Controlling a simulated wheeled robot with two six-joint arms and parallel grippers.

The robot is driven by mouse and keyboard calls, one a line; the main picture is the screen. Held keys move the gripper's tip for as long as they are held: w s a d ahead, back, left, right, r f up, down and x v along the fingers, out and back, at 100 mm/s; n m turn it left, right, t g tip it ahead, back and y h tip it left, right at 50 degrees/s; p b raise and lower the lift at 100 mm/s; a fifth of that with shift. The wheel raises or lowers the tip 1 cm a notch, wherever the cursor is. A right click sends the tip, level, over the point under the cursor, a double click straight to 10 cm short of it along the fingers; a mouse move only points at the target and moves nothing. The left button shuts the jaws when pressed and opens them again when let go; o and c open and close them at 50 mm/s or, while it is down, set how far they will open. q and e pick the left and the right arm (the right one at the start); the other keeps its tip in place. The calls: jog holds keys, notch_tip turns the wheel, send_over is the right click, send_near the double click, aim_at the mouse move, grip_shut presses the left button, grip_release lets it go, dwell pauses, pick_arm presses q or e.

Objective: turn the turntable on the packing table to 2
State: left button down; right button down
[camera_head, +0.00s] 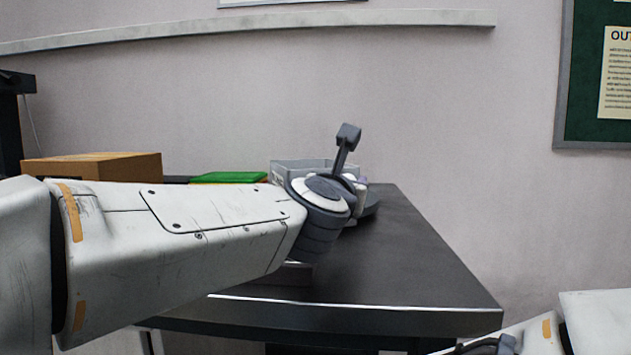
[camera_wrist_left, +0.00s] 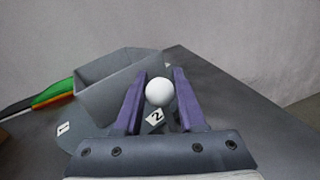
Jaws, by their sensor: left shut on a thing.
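The turntable (camera_wrist_left: 90,138) is a dark grey disc, and its edge shows in the head view (camera_head: 372,205) on the packing table (camera_head: 410,265). A white ball knob (camera_wrist_left: 159,92) sits between the purple fingers of my left gripper (camera_wrist_left: 160,76), which is shut on it. A label "2" (camera_wrist_left: 155,117) lies just below the knob in the left wrist view. A label "1" (camera_wrist_left: 64,129) is farther left. In the head view my left wrist hides most of the turntable and the fingers. My right gripper does not show; only part of my right arm is at the lower right.
An open grey bin (camera_wrist_left: 112,80) stands at the turntable, and its rim shows in the head view (camera_head: 290,166). A green item (camera_head: 228,177) and a cardboard box (camera_head: 95,167) lie to the left. The table's right part is clear. A wall rises behind.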

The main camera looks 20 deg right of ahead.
pick_arm(q)
jog(key=shift+s+d+f, duration=0.2)
jog(key=shift+s+d, duration=0.15)
jog(key=c, duration=0.5)
grip_release()
jog(key=shift+d+r, duration=0.1)
jog(key=shift+a, duration=0.2)
jog(key=shift+w+r+p, duration=0.1)
jog(key=shift+r+p, duration=0.4)
jog(key=shift+r, duration=0.15)
jog(key=shift+s+d+r+p, duration=1.3)
jog(key=shift+s+r+p, duration=0.2)
jog(key=shift+r+p, duration=0.15)
jog(key=shift+s+d+r+p, duration=1.35)
jog(key=shift+s+r+p, duration=0.1)
jog(key=shift+r+p, duration=0.2)
jog(key=shift+s+d+r+p, duration=1.3)
jog(key=shift+s+r+p, duration=0.2)
jog(key=shift+r+p, duration=0.15)
